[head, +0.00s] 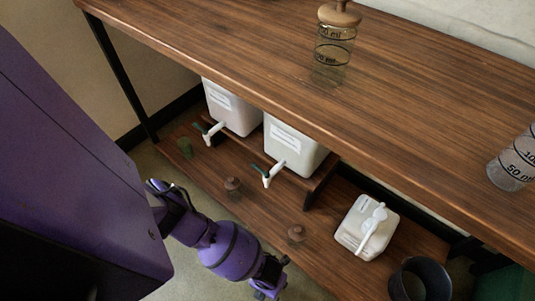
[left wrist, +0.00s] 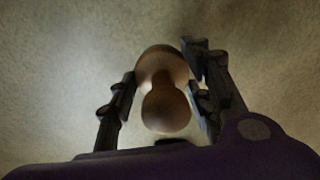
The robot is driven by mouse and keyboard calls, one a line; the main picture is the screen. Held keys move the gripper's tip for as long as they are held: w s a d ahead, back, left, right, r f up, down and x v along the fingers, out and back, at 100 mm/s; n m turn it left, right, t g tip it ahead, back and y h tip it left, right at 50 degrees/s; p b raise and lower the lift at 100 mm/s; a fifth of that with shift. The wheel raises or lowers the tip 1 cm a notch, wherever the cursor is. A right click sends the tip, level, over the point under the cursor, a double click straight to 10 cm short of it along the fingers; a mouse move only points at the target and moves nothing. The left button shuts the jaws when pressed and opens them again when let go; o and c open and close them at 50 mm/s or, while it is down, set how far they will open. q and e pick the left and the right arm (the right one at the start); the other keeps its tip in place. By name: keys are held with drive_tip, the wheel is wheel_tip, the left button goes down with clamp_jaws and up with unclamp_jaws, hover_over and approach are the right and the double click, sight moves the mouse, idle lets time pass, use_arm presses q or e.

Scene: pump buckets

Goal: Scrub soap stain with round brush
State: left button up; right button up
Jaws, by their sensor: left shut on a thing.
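A round wooden brush (left wrist: 166,108) with a knob-like handle shows in the left wrist view. My left gripper (left wrist: 162,82) is shut on it, with dark fingers on either side of the brush. Its bristles cannot be made out. Behind it is a blurred beige surface. In the head view a purple arm of mine reaches across the lower left, but I cannot make out the brush there. No soap stain can be made out clearly on the wooden table (head: 420,110). My right gripper is not in view.
A clear bottle (head: 333,52) with a wooden stopper and a clear graduated container (head: 515,165) stand on the table. Below, two white dispensers (head: 232,108) (head: 295,150) with taps, a white pump bucket (head: 366,226) and a dark cup (head: 420,282) are on the lower shelf.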

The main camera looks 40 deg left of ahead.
use_arm(q)
drive_tip(key=shift+r, duration=0.2)
drive_tip(key=shift+r+p, duration=0.7)
drive_tip(key=shift+r, duration=0.25)
drive_tip(key=shift+r+p, duration=0.4)
drive_tip(key=shift+r, duration=0.1)
